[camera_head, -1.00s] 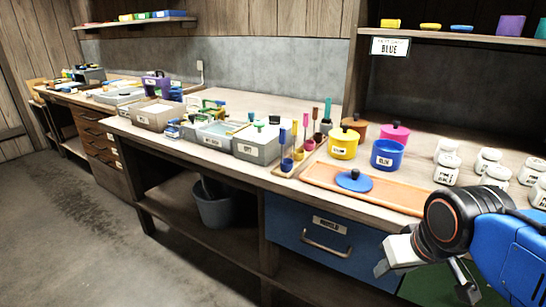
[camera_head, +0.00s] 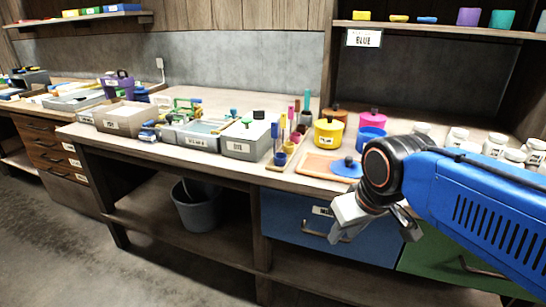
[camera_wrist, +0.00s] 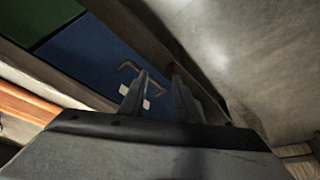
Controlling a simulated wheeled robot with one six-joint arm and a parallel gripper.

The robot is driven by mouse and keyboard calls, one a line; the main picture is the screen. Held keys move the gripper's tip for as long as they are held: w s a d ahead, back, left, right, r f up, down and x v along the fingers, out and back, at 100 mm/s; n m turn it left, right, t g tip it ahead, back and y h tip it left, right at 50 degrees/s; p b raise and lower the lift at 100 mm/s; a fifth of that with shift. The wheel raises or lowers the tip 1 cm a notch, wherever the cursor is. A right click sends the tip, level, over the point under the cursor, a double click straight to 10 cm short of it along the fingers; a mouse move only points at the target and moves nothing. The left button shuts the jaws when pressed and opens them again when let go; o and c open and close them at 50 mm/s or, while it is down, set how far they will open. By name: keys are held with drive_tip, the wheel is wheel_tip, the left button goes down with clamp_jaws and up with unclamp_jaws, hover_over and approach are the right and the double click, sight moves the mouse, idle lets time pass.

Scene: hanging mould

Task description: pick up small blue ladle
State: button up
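The small blue ladle (camera_head: 280,158) stands in a small wooden rack (camera_head: 277,167) on the workbench, with its cup low and its handle upright. It is the nearest of several coloured ladles in a row there. My gripper (camera_head: 373,236) is open and empty, pointing down in front of the bench drawers, to the right of the ladle and lower than it. In the wrist view its two fingers (camera_wrist: 160,85) are apart with nothing between them. The ladle does not show in the wrist view.
A yellow pot (camera_head: 328,133), a blue pot (camera_head: 371,137) and a blue lid (camera_head: 347,168) stand right of the rack. Grey bins (camera_head: 248,150) stand left of it. White jars (camera_head: 495,145) are further right. A blue drawer (camera_head: 290,219) with a handle faces my gripper.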

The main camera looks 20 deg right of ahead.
drive_tip(key=w+a+r+n+g, duration=0.1)
drive_tip(key=w+a+r+n, duration=0.15)
drive_tip(key=w+r, duration=0.7)
drive_tip(key=w+a+r+n+g, duration=0.2)
drive_tip(key=w+r+n, duration=0.2)
drive_tip(key=w+r, duration=0.55)
drive_tip(key=w+a+r+n+g, duration=0.15)
drive_tip(key=w+r+n, duration=0.25)
drive_tip(key=w+r, duration=0.55)
drive_tip(key=shift+m, duration=0.25)
drive_tip(key=w+f, duration=0.1)
drive_tip(key=f, duration=0.5)
drive_tip(key=w+f, duration=0.1)
drive_tip(key=f, duration=1.2)
drive_tip(key=shift+w+a+f, duration=0.4)
clamp_jaws()
